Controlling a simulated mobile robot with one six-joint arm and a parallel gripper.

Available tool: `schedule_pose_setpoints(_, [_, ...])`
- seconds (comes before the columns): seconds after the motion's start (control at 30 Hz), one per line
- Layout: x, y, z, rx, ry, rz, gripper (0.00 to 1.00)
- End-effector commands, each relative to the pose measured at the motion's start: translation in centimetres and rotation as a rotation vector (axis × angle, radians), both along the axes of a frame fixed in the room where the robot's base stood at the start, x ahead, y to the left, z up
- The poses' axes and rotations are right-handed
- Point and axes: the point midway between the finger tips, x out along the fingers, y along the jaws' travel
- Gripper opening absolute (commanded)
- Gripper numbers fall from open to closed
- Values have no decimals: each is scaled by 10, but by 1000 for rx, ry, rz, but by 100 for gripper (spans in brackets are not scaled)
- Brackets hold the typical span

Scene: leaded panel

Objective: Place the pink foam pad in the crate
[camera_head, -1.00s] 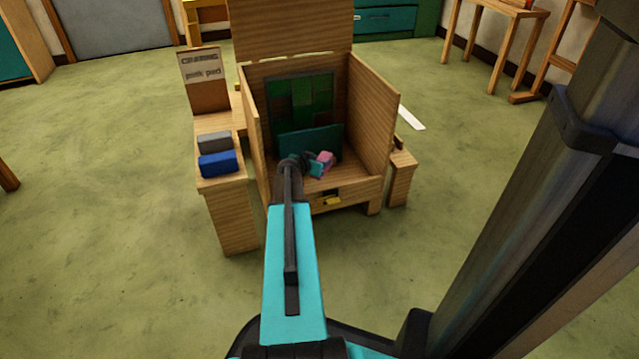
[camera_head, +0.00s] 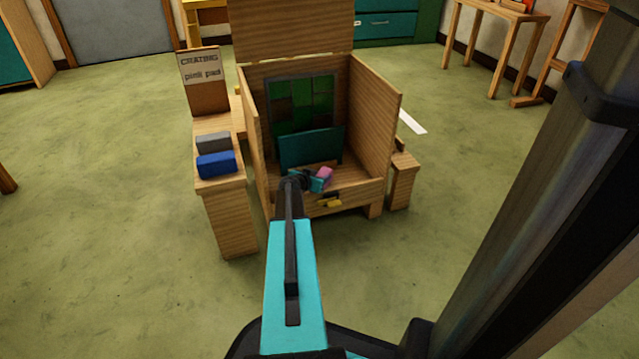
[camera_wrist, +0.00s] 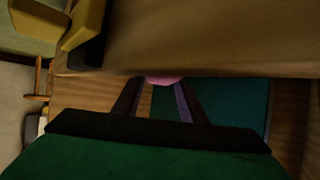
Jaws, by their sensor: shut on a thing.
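The wooden crate (camera_head: 375,115) stands open toward me with its lid up. A green leaded panel (camera_head: 305,100) leans at its back, with a teal board (camera_head: 311,147) in front of it. My gripper (camera_head: 319,179) is shut on the pink foam pad (camera_head: 325,174) and holds it near the crate's low front wall. In the wrist view, a sliver of pink pad (camera_wrist: 163,80) shows between the finger ends, with a wooden surface hiding the rest. I cannot tell whether the pad touches the crate.
A wooden stand (camera_head: 226,215) at the crate's left bears a grey block (camera_head: 213,142), a blue block (camera_head: 217,164) and a sign (camera_head: 201,68) reading "CRATING pink pad". A yellow piece (camera_head: 330,203) is on the crate's front. A low wooden stand (camera_head: 403,182) is at right. Open floor surrounds them.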

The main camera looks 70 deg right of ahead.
Motion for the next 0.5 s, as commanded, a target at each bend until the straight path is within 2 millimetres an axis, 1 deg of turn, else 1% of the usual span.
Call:
schedule_pose_setpoints(0.03, [0,0,-10,1,1,0,17])
schedule_pose_setpoints(0.1, [0,0,-15,1,0,0,17])
schedule_pose_setpoints(0.5, [1,0,-16,0,0,1,17])
